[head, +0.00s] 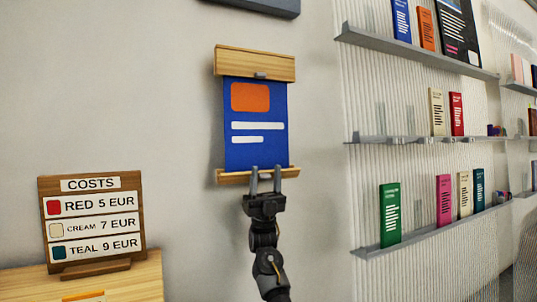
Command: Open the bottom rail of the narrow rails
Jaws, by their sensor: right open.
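A narrow blue poster (257,110) with an orange block and two white stripes hangs on the wall between two wooden rails. The top rail (255,64) is a wide wooden bar with a small grey clip at its lower edge. The bottom rail (230,177) is a thinner wooden bar, and the poster's lower edge meets it. My right gripper (265,180) is upright at the bottom rail, right of its middle. Its two fingers are apart and overlap the rail in the picture; I cannot tell whether they touch it. My left gripper is not in view.
A wooden costs board (92,222) stands on a wooden table (130,280) at lower left. Grey wall shelves (420,55) with several coloured books line the right side. A dark edge (265,6) shows above. The wall around the poster is bare.

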